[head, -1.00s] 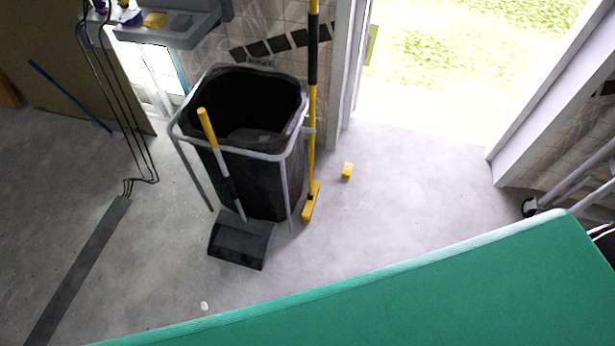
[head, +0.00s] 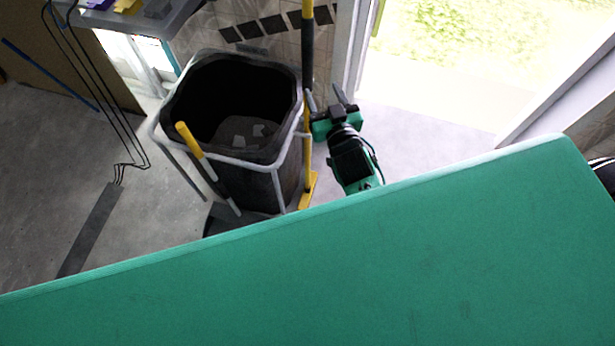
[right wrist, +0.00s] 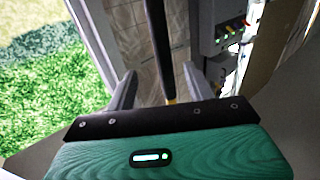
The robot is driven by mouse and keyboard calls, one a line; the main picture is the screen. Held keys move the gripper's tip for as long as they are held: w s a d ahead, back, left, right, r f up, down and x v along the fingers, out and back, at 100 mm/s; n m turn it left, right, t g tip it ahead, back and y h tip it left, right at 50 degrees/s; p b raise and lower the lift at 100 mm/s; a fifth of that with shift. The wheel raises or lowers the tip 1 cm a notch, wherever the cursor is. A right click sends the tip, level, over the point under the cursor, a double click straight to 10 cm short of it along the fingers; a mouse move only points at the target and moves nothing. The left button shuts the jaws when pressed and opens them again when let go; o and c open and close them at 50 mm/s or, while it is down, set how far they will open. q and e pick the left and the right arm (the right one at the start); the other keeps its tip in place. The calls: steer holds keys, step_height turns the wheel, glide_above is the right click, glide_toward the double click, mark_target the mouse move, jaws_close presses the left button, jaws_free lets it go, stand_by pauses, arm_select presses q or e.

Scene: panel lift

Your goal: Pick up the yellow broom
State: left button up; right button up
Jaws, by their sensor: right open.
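The yellow broom (head: 307,150) stands upright against the tiled wall, between the black bin and the doorway. Its pole is yellow with a black section, and its yellow foot is on the floor. My right gripper (head: 326,97) is open just right of the pole in the head view. In the right wrist view, the pole (right wrist: 159,50) shows between the two spread fingers of the right gripper (right wrist: 160,85), beyond them. I cannot tell whether the fingers touch it. My left gripper is not in view.
A black bin (head: 262,178) in a grey metal frame stands close left of the broom. A yellow-handled dustpan (head: 190,140) leans at its front. A grey shelf (head: 170,22) is at the upper left. The bright doorway (head: 440,95) opens at the right.

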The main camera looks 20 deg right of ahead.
mark_target(310, 60)
steer(key=w+p, duration=0.1)
steer(key=w, duration=0.5)
steer(key=shift+w, duration=0.4)
steer(key=shift+w+p, duration=0.35)
steer(key=shift+w, duration=0.05)
steer(key=shift+w+r, duration=0.25)
steer(key=w, duration=0.1)
steer(key=w+p, duration=0.1)
steer(key=w, duration=0.1)
steer(key=w+p, duration=0.1)
steer(key=shift+w+r, duration=0.15)
steer(key=shift+r, duration=0.15)
steer(key=shift+w+f, duration=0.1)
steer(key=shift+w, duration=0.05)
steer(key=shift+c, duration=0.4)
jaws_close()
